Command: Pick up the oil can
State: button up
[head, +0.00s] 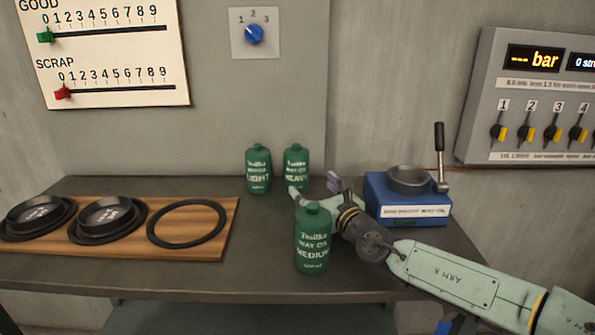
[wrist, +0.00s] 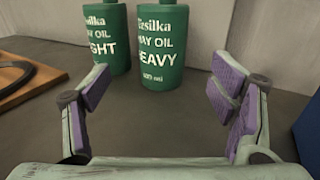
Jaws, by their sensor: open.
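Three green oil cans stand upright on the grey table. The LIGHT can (head: 259,170) and the HEAVY can (head: 296,163) are side by side near the wall. The MEDIUM can (head: 312,243) stands nearer the front and hides part of my arm. My gripper (head: 314,187) is open and empty, behind the MEDIUM can. In the wrist view, the HEAVY can (wrist: 161,48) stands ahead of the spread purple-padded fingers (wrist: 160,88), within the gap between them but apart from them.
A blue box (head: 400,207) with a round cup and lever stands right of my gripper. A wooden board (head: 195,246) with black rings and discs lies at left. The wall (head: 218,110) is close behind the cans. The table (head: 180,277) is clear along its front.

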aim_at(302, 173)
jog(key=p+x, duration=0.1)
jog(key=x, duration=0.3)
jog(key=shift+w+a+r, duration=0.1)
jog(key=shift+a, duration=0.05)
jog(key=p+x, duration=0.1)
jog(key=x, duration=0.1)
jog(key=p+x, duration=0.1)
jog(key=x, duration=0.1)
jog(key=shift+w+r, duration=0.1)
jog(key=shift+w, duration=0.35)
jog(key=shift+w+a, duration=0.15)
jog(key=shift+w, duration=0.3)
jog(key=shift+c, duration=0.5)
jog(key=c, duration=1.7)
notch_tip(302, 173, up, 10)
jog(key=shift+b, duration=0.9)
